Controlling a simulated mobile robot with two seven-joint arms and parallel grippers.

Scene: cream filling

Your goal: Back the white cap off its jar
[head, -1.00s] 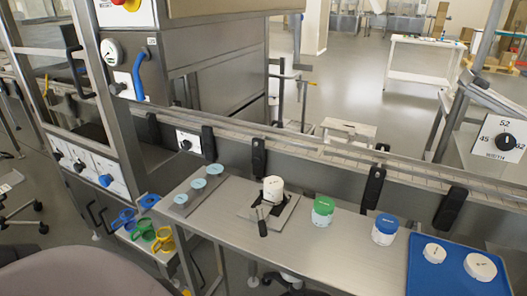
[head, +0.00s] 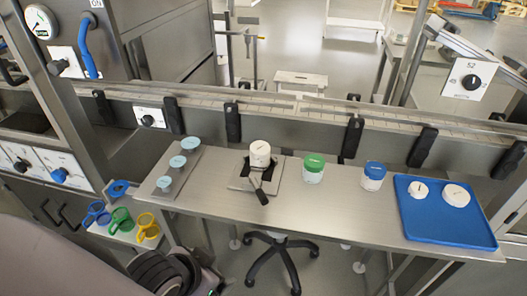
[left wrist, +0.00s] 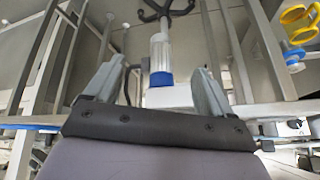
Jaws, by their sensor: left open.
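The jar with the white cap (head: 260,148) stands upright in a dark clamp holder (head: 262,173) on the steel table, its cap on top. The holder's handle points toward the front. My left gripper (head: 212,283) is low at the bottom edge of the head view, left of and well short of the jar, apart from it. In the left wrist view its two grey fingers (left wrist: 160,62) are spread with nothing between them. The jar cannot be made out in the left wrist view. My right gripper is not in view.
A green-capped jar (head: 313,168) and a blue-capped jar (head: 373,176) stand to the right. A blue tray (head: 440,228) holds two white lids. Pale blue-topped pieces (head: 178,162) stand at left. Coloured rings (head: 121,220) lie on a lower shelf. A wheeled base (head: 279,255) is under the table.

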